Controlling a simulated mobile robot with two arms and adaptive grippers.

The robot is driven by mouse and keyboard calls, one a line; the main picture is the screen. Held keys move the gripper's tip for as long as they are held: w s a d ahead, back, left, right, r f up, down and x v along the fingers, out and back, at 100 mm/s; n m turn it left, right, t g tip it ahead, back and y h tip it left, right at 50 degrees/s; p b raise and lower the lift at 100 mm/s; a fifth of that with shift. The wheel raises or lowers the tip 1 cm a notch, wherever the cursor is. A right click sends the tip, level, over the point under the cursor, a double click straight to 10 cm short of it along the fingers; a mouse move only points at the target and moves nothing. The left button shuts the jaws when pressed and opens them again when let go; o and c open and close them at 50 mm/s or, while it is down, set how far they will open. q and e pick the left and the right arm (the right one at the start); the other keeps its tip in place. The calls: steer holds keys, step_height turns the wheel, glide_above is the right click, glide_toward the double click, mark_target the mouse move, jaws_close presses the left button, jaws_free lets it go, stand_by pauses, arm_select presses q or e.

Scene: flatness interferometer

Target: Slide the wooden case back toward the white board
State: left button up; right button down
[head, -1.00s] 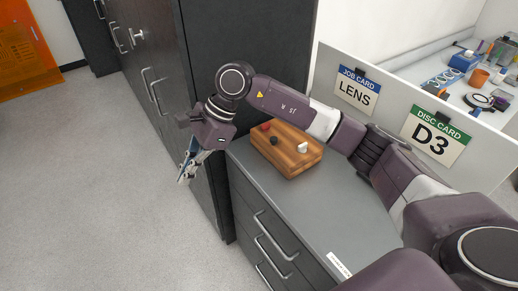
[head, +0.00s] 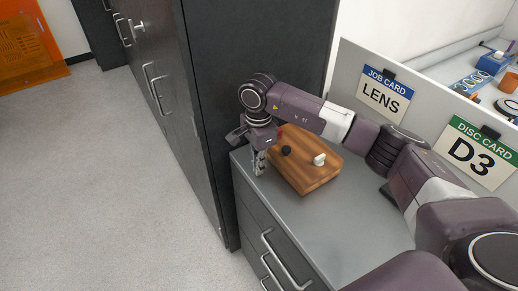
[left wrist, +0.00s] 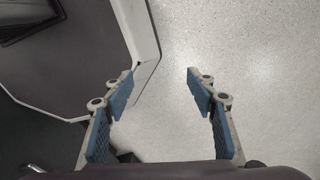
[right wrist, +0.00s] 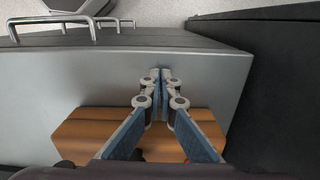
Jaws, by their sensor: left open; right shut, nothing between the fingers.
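The wooden case (head: 313,178) lies on the grey cabinet top, with a white knob, a black knob and a red piece on it. My right gripper (head: 260,170) is shut and empty at the case's left end, near the cabinet's edge. In the right wrist view the shut fingertips (right wrist: 161,76) are over the grey top, and the case (right wrist: 85,130) shows behind and partly under the fingers. I cannot tell whether they touch it. The white board (head: 415,115) stands along the right side of the cabinet top. My left gripper (left wrist: 160,88) is open and empty above the floor.
A tall dark cabinet (head: 260,60) stands right behind the case's far end. The grey top (head: 345,220) is clear at the near side. Drawers with handles (head: 285,262) face left. The board carries a LENS card (head: 383,95) and a D3 card (head: 472,152).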

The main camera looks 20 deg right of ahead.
mark_target(269, 169)
arm_select(q)
steer(key=w+d+r+p, duration=0.1)
steer(key=w+r+p, duration=0.1)
steer(key=w, duration=0.2)
arm_select(e)
steer(key=d, duration=0.3)
steer(key=shift+w+d+f, duration=0.1)
steer(key=shift+d, duration=0.35)
steer(key=d+b, duration=0.1)
steer(key=d, duration=0.1)
steer(key=d+b, duration=0.2)
steer(key=d, duration=0.1)
steer(key=w+d+b, duration=0.1)
steer(key=d+b, duration=0.1)
steer(key=shift+d+f, duration=0.2)
steer(key=shift+f, duration=0.15)
steer(key=d, duration=0.2)
steer(key=d+b, duration=0.1)
steer(key=d, duration=0.4)
steer(key=shift+w+r+b, duration=0.25)
steer(key=shift+w+b, duration=0.05)
steer(key=shift+b, duration=0.05)
steer(key=shift+d, duration=0.2)
arm_select(q)
step_height(269, 169, down, 6)
steer(key=s, duration=0.1)
steer(key=shift+s+a+t, duration=0.15)
steer(key=shift+a+t, duration=0.05)
steer(key=shift+t, duration=0.1)
steer(key=shift+d, duration=0.1)
